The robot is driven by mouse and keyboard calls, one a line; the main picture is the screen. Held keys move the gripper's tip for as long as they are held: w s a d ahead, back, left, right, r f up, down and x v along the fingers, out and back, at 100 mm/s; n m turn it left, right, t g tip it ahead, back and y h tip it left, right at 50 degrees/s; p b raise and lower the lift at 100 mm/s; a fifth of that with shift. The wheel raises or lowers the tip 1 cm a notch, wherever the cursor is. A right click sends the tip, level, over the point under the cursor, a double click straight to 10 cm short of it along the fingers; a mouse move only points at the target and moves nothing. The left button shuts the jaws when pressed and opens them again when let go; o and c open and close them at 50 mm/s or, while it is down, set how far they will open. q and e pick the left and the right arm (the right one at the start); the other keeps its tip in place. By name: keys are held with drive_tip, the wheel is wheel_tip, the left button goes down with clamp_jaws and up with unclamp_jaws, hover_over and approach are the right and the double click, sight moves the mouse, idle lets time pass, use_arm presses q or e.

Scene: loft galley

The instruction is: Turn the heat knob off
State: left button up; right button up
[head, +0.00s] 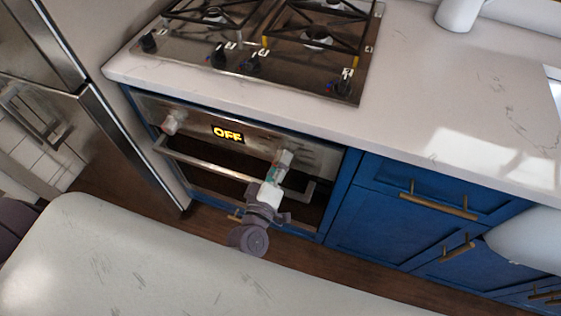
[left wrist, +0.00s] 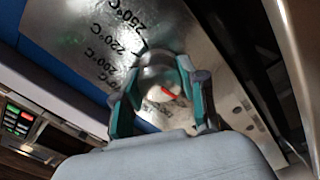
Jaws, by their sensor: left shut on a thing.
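The heat knob (head: 287,154) is on the right side of the oven's front panel, mostly hidden by my left gripper (head: 277,168). In the left wrist view the gripper (left wrist: 158,88) has its teal fingers closed on both sides of the metal knob (left wrist: 157,68). A red mark shows on the pale part between the fingers. Temperature marks, such as 250°C and 220°C, are printed on the panel beside the knob. My right gripper is not in view.
Another knob (head: 171,122) is at the panel's left end. The oven handle (head: 205,167) runs below the panel. A gas cooktop (head: 190,56) with its own knobs is above. A fridge (head: 60,50) stands left, blue drawers (head: 375,215) right. A pale veined surface (head: 150,265) fills the front.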

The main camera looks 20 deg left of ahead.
use_arm(q)
drive_tip(key=shift+n, duration=0.8)
drive_tip(key=o, duration=1.1)
drive_tip(key=shift+o, duration=0.2)
drive_tip(key=shift+s, duration=0.15)
drive_tip(key=s, duration=1.1)
drive_tip(key=shift+s+a, duration=0.2)
drive_tip(key=shift+s, duration=0.2)
